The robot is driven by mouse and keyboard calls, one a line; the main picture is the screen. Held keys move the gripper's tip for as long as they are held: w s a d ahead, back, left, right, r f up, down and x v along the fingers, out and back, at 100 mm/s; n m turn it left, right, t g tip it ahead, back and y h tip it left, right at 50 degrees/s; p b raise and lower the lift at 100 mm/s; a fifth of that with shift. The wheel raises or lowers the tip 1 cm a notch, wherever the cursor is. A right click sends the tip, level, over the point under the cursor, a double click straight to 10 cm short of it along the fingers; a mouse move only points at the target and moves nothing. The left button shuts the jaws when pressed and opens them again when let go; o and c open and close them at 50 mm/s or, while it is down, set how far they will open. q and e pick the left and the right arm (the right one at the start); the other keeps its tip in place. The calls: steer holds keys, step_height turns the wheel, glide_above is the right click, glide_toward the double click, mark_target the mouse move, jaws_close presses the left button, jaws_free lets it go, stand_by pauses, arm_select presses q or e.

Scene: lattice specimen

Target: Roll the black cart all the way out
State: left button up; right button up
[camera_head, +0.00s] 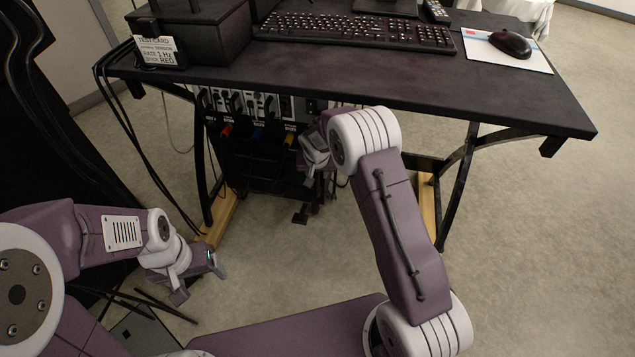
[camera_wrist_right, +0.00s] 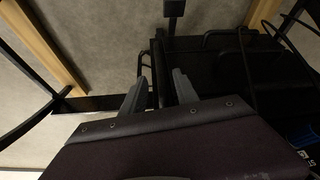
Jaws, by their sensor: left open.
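The black cart (camera_head: 262,168) stands under the desk, with a row of plugs and red, blue and yellow connectors along its top front. In the right wrist view the cart (camera_wrist_right: 222,65) is a dark shape with thin black bars on it. My right gripper (camera_head: 312,172) is under the desk's front edge, at the cart's right side. In the right wrist view my right gripper (camera_wrist_right: 159,88) has its fingers apart, with a black bar of the cart showing between them; I cannot tell whether they touch it. My left gripper (camera_head: 200,281) is open and empty, low at the left, away from the cart.
The black desk (camera_head: 420,85) holds a keyboard (camera_head: 355,31), a mouse (camera_head: 510,43) and a labelled box (camera_head: 160,50). Its legs with wooden feet stand on both sides of the cart. Cables hang at the left. Carpet in front and to the right is clear.

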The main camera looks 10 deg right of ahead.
mark_target(317, 180)
steer(key=b+x, duration=0.5)
steer(key=x, duration=0.3)
steer(key=shift+f, duration=0.3)
steer(key=shift+r, duration=0.1)
steer(key=shift+c, duration=0.4)
jaws_close()
stand_by(0.4)
